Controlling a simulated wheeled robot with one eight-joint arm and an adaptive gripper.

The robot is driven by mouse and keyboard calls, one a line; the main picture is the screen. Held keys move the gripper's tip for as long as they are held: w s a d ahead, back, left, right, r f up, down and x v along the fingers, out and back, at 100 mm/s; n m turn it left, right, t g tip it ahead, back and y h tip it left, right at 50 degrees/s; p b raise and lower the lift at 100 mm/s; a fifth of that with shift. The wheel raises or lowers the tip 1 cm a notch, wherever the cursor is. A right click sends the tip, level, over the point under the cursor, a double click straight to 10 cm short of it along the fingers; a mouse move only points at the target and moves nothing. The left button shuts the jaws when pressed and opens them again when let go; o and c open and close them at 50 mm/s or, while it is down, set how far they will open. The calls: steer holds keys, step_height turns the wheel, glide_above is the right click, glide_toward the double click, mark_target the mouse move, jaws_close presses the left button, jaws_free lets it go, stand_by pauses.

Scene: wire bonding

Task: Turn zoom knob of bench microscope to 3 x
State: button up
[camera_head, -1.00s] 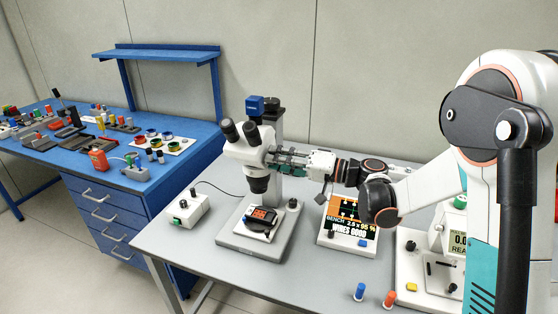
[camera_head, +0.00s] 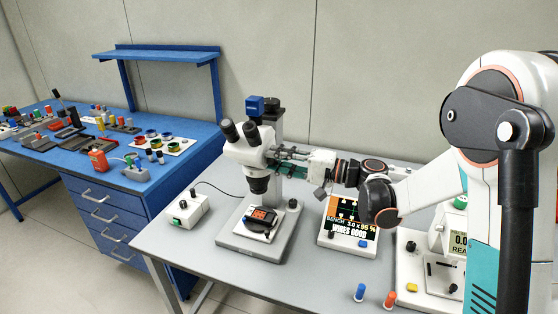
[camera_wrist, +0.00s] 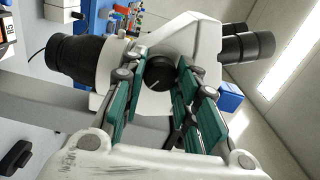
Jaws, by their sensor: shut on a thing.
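The white bench microscope (camera_head: 243,152) stands on the grey table, its black eyepieces pointing up and left. In the wrist view, its dark round zoom knob (camera_wrist: 160,75) sits on the side of the white head (camera_wrist: 188,50) and has a light pointer line. My gripper (camera_head: 276,158) is at the right side of the head. In the wrist view, the green-lined fingers of my gripper (camera_wrist: 157,82) are closed on the knob from both sides. The display (camera_head: 349,220) right of the microscope reads "BENCH 3.0 x 95 %" and "WIRES GOOD".
A small orange-topped part (camera_head: 262,216) lies on the microscope stage. A white switch box (camera_head: 188,210) stands left, with a cable. Blue (camera_head: 360,292) and orange (camera_head: 390,299) pegs stand at the front right. A blue workbench (camera_head: 110,160) with several parts is at left.

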steer(key=o, duration=1.1)
steer(key=v, duration=1.2)
